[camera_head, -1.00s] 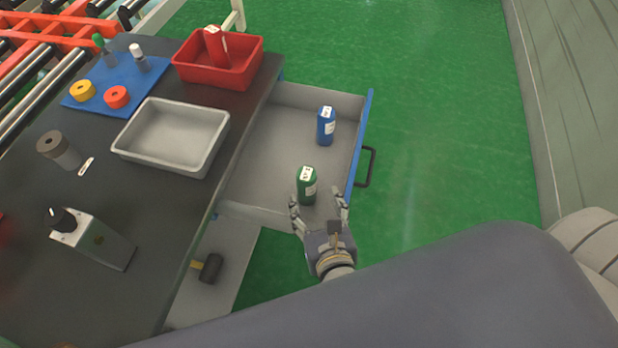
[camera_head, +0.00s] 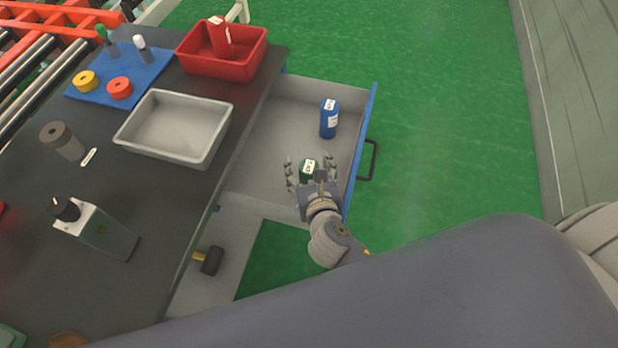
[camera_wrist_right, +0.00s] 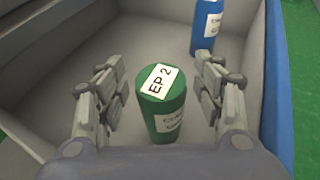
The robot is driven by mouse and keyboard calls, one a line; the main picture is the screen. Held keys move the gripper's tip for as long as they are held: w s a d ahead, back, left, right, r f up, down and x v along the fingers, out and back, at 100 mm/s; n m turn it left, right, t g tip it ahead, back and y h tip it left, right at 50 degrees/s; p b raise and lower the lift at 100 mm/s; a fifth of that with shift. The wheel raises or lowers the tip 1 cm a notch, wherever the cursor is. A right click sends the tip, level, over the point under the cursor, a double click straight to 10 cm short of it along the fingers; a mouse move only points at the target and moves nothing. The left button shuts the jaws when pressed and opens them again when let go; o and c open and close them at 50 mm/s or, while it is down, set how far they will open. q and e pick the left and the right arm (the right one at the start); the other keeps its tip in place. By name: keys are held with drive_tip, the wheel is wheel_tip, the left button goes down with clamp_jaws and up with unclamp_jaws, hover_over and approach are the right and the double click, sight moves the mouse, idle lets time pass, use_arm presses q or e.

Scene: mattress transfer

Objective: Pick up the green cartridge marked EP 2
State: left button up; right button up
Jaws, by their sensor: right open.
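The green cartridge (camera_head: 307,169) stands upright in the open grey drawer (camera_head: 262,150). In the right wrist view the cartridge (camera_wrist_right: 165,108) shows a white label reading EP 2 on its top. My right gripper (camera_head: 312,170) is open, with one finger on each side of the cartridge and a visible gap to both in the right wrist view (camera_wrist_right: 163,95). In the head view the gripper hides the lower part of the cartridge. My left gripper is in neither view.
A blue cartridge (camera_head: 329,119) stands farther back in the drawer. The drawer has a blue front (camera_head: 360,150) with a dark handle (camera_head: 370,160). On the dark table left are a grey tray (camera_head: 175,127) and a red bin (camera_head: 240,60). A mallet (camera_head: 210,260) lies below.

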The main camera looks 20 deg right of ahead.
drive_tip(key=shift+s, duration=0.1)
drive_tip(key=shift+c, duration=0.6)
clamp_jaws()
drive_tip(key=shift+r, duration=0.1)
